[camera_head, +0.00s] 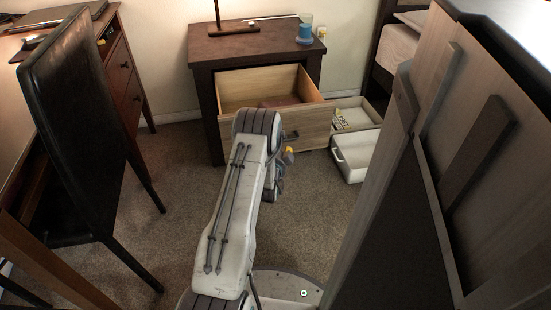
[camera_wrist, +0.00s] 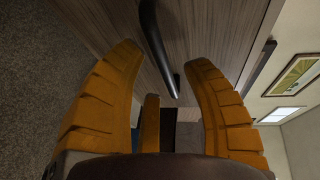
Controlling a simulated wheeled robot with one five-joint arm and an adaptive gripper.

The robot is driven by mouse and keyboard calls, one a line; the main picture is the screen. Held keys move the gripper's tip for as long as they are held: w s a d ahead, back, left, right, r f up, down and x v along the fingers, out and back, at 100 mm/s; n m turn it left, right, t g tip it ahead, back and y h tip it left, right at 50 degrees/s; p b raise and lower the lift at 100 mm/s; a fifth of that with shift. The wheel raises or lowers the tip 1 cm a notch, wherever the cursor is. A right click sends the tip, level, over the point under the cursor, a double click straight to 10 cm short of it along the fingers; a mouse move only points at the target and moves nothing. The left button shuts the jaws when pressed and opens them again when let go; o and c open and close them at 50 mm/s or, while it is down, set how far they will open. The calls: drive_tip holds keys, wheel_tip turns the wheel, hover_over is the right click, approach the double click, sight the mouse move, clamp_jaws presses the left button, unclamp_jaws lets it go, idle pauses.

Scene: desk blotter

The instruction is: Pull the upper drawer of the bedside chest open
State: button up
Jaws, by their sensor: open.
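The bedside chest (camera_head: 213,120) is dark brown and stands against the back wall. Its upper drawer (camera_head: 310,128) is pulled well out, with its pale wooden inside showing and a reddish-brown item (camera_head: 281,101) in it. My arm hides the left part of the drawer front. A dark bar handle (camera_head: 291,135) is on the front; in the wrist view a dark bar handle (camera_wrist: 154,40) shows between my fingertips against the wood-grain panel. My gripper (camera_wrist: 166,54) is open, its orange fingers on either side of the bar. Contact cannot be told.
A white open tray-like box (camera_head: 352,160) and a bin with a small yellowish item (camera_head: 343,120) stand right of the chest. A blue candle jar (camera_head: 305,30) and lamp base (camera_head: 233,29) are on top. A black chair (camera_head: 80,120) is left; a tall panel blocks the right. Carpet is clear between.

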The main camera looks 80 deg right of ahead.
drive_tip(key=a+r, duration=0.2)
drive_tip(key=a, duration=0.8)
drive_tip(key=shift+a, duration=0.15)
drive_tip(key=shift+w+f, duration=0.1)
idle(0.6)
